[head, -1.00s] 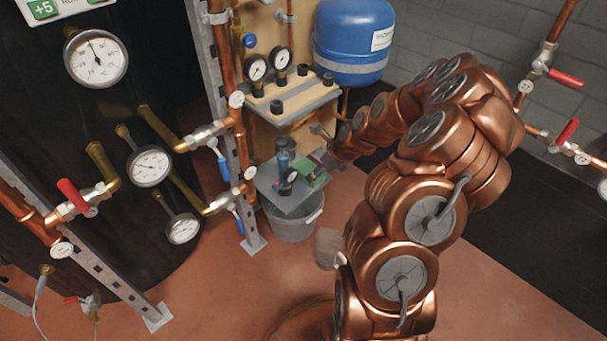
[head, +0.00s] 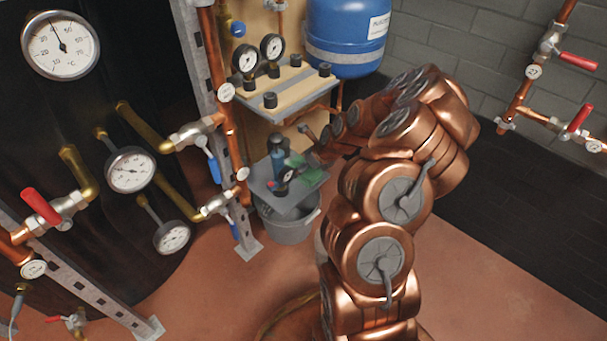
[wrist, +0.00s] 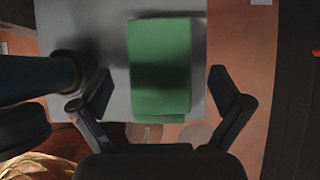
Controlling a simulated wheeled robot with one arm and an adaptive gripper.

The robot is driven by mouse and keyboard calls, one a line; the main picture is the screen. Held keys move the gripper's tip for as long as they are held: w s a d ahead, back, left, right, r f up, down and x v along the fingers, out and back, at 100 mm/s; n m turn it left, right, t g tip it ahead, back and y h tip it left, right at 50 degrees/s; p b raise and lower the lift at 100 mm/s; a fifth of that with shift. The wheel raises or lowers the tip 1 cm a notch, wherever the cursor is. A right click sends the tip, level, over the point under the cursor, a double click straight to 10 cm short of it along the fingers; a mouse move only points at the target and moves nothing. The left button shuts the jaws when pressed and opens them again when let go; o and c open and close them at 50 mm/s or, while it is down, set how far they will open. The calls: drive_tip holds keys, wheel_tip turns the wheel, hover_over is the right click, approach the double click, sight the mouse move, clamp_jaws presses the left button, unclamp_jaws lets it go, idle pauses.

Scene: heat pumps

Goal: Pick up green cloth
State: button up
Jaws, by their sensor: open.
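The green cloth (wrist: 160,60) is a folded rectangle on a small grey shelf (wrist: 60,25) in the wrist view. Its near end reaches past the shelf's front edge. My gripper (wrist: 165,92) is open, with one finger on each side of the cloth's near part and nothing held. A shadow falls across the cloth. I cannot tell the height of the fingers above it. In the head view the cloth (head: 312,178) shows small and partly covered on the right of the grey shelf (head: 284,204), and my gripper is hard to make out there.
A dark bottle-like object (head: 277,160) stands on the shelf left of the cloth; a dark cylinder (wrist: 40,75) is close to the left finger in the wrist view. A grey bucket (head: 290,230) is below. Pipes with gauges (head: 130,170) stand left. Open floor lies in front.

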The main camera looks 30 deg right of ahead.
drive_tip(key=shift+x, duration=0.9)
drive_tip(key=shift+c, duration=0.4)
drive_tip(key=c, duration=1.1)
